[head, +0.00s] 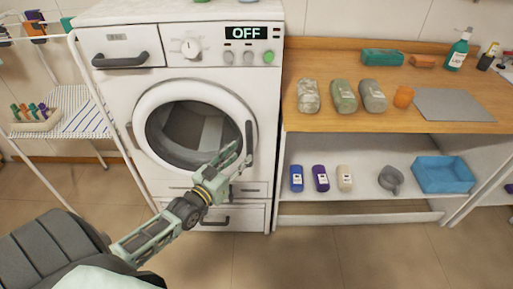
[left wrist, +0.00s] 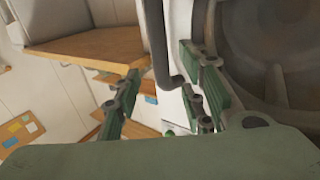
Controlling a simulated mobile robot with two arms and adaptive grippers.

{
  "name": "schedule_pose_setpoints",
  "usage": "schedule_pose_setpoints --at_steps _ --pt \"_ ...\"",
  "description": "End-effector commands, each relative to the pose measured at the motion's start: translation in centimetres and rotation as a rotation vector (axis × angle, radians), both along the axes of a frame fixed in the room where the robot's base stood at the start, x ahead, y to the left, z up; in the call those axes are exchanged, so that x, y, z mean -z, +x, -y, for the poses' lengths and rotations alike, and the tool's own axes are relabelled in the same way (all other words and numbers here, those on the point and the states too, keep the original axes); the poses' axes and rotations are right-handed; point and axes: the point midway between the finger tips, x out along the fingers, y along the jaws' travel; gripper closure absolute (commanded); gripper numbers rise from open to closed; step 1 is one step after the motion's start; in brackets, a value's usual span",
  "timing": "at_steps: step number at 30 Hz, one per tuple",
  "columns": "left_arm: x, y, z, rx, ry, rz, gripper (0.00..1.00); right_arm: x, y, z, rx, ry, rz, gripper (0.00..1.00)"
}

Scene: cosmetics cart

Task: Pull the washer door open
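The white washer (head: 120,75) stands left of centre in the head view, and its display reads OFF. Its round door (head: 150,98) with dark glass looks shut. A dark upright handle (head: 249,140) sits on the door's right edge. My left gripper (head: 236,160) is at the lower right of the door, close to the handle. In the left wrist view, the left gripper (left wrist: 160,85) has its green fingers spread apart. The dark handle (left wrist: 158,42) shows between them, with no clear contact. My right gripper is not in view.
A wooden counter (head: 330,130) with packages and bottles stands right of the washer, and its lower shelf (head: 370,208) holds bottles, a grey scoop and a blue bin (head: 443,175). A drying rack (head: 80,100) stands at left. The floor in front is open.

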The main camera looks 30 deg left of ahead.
Motion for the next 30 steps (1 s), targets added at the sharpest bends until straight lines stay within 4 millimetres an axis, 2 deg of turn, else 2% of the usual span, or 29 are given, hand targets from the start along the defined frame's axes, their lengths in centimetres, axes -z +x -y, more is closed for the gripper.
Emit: schedule_pose_setpoints --at_steps 4,12,23,30 --pt "-0.1 2.6 0.1 -0.001 0.0 0.002 0.62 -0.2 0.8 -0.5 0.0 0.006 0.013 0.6" --pt "0.1 6.0 0.2 -0.001 0.001 -0.001 0.62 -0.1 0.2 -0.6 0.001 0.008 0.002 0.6" --pt "0.1 6.7 0.3 0.0 0.001 -0.004 0.62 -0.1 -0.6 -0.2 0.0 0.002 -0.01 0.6" --pt "0.1 6.7 0.3 0.0 0.001 -0.003 0.81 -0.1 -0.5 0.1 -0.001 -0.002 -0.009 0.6"
